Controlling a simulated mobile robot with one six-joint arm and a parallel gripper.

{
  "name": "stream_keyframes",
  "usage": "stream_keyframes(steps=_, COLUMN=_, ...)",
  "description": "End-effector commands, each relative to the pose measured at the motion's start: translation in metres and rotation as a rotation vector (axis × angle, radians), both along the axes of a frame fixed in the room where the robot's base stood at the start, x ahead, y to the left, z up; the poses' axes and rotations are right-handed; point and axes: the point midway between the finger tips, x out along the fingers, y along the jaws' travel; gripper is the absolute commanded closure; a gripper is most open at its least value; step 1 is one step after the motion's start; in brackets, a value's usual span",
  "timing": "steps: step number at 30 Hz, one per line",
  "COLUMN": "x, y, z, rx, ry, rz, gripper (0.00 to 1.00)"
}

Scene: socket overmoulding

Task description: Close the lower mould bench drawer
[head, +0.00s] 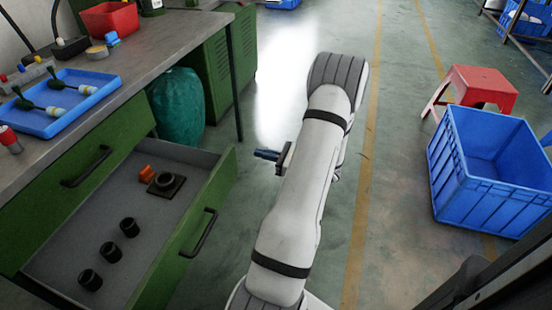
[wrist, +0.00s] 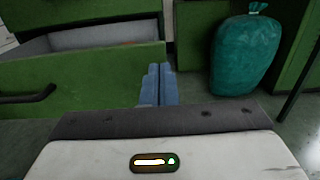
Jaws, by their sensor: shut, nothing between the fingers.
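The lower mould bench drawer (head: 185,235) is green with a grey inside and stands pulled out from the bench. Its dark bar handle (head: 205,232) is on the front face. Several black round parts, a square dark piece (head: 166,184) and an orange piece (head: 147,173) lie inside it. My gripper (head: 266,154) is to the right of the drawer front, apart from the handle, with its blue fingers shut and empty. In the wrist view the fingers (wrist: 158,85) are together in front of the green drawer front (wrist: 80,82), and the handle (wrist: 30,97) is at the left.
The upper drawer (head: 85,175) is shut above it. A teal sack (head: 177,106) stands behind the open drawer. A blue tray (head: 65,103) and red bin (head: 108,18) are on the benchtop. A blue crate (head: 485,190) and red stool (head: 480,85) stand at right. The floor between is clear.

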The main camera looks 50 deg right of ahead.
Motion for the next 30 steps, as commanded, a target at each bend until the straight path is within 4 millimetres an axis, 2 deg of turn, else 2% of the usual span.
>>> stream_keyframes(steps=1, x=0.012, y=0.006, z=-0.002, rx=-0.001, ry=0.0, rz=0.006, gripper=1.0)
stream_keyframes(steps=6, x=0.041, y=0.016, z=-0.003, rx=-0.001, ry=0.001, rz=0.004, gripper=1.0)
stream_keyframes(steps=12, x=0.061, y=0.023, z=-0.001, rx=0.0, ry=0.0, rz=0.002, gripper=1.0)
stream_keyframes(steps=30, x=0.067, y=0.022, z=0.0, rx=0.0, ry=0.001, rz=-0.007, gripper=1.0)
